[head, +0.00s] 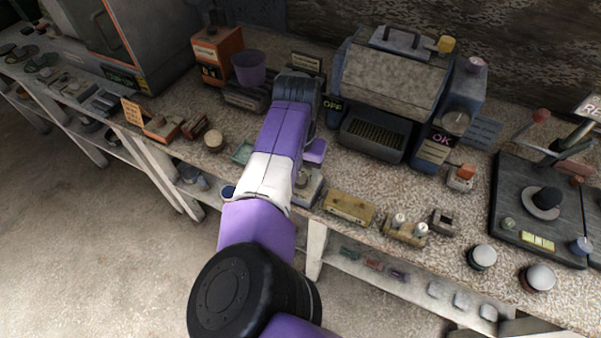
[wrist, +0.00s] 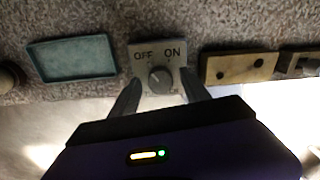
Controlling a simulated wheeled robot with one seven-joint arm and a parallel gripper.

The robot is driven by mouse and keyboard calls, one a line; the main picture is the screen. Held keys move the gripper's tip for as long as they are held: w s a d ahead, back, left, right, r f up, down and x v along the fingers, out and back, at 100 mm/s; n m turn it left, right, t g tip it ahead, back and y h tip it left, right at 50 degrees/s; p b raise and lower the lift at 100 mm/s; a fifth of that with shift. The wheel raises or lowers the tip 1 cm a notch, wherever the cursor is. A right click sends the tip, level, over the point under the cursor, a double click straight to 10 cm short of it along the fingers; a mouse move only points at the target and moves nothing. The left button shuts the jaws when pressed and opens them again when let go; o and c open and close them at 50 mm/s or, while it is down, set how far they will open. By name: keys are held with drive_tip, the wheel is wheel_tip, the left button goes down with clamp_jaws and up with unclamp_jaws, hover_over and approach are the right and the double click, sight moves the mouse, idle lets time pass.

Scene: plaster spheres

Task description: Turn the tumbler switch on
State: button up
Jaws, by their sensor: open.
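The tumbler switch is a grey plate marked OFF on the left and ON on the right, with a round grey knob (wrist: 160,79) below the words in the wrist view. I cannot tell clearly which word the knob points at. In the head view the switch plate (head: 311,190) shows at the bench's front edge, partly hidden by my arm. My gripper (wrist: 159,77) is open, with one dark finger on each side of the knob. Nothing is held. I cannot tell whether the fingers touch the plate. In the head view the fingertips are hidden by my arm.
A shallow teal tray (wrist: 72,59) lies left of the switch and a brass plate (wrist: 240,68) with dark holes lies right of it. A large grey machine (head: 392,80) stands behind. Small fittings (head: 405,230) line the bench edge to the right.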

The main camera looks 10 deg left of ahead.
clamp_jaws()
